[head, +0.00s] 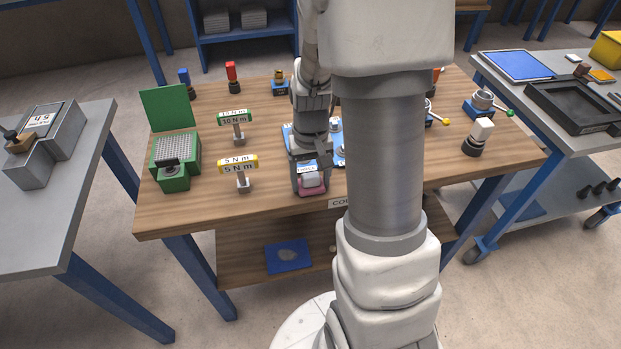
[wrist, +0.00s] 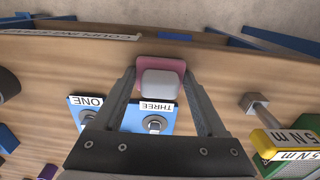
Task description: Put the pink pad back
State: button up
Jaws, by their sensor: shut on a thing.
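The pink pad (head: 313,191) with a whitish block on top is near the front edge of the wooden table. In the wrist view the pink pad (wrist: 160,65) lies between my fingertips, with the pale block facing the camera. My gripper (head: 310,176) points down and is shut on it; the fingers also show in the wrist view (wrist: 160,82). I cannot tell whether the pad touches the wood. Blue plates marked ONE (wrist: 79,107) and THREE (wrist: 135,122), with metal studs, are beside it. My arm hides much of the plates in the head view.
A yellow 5 N m sign (head: 239,165) and a green 10 N m sign (head: 233,120) stand left of my gripper, with a green device (head: 175,158) beyond. A white-topped knob (head: 480,135) stands right. A blue pad (head: 288,256) lies on the lower shelf.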

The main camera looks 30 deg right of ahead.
aim_at(311, 175)
jog(key=shift+f, duration=0.25)
jog(key=o, duration=1.2)
jog(key=shift+r, duration=0.1)
jog(key=shift+o, duration=0.2)
jog(key=shift+r, duration=0.1)
notch_tip(311, 175, up, 11)
jog(key=p, duration=0.3)
jog(key=shift+r, duration=0.15)
jog(key=s+a+r+n+t, duration=0.3)
jog(key=s+a+r+t, duration=0.2)
jog(key=s+a+r, duration=0.5)
notch_tip(311, 175, up, 3)
jog(key=shift+s+a+r+t, duration=0.2)
jog(key=shift+s+a+t, duration=0.1)
jog(key=shift+s, duration=0.85)
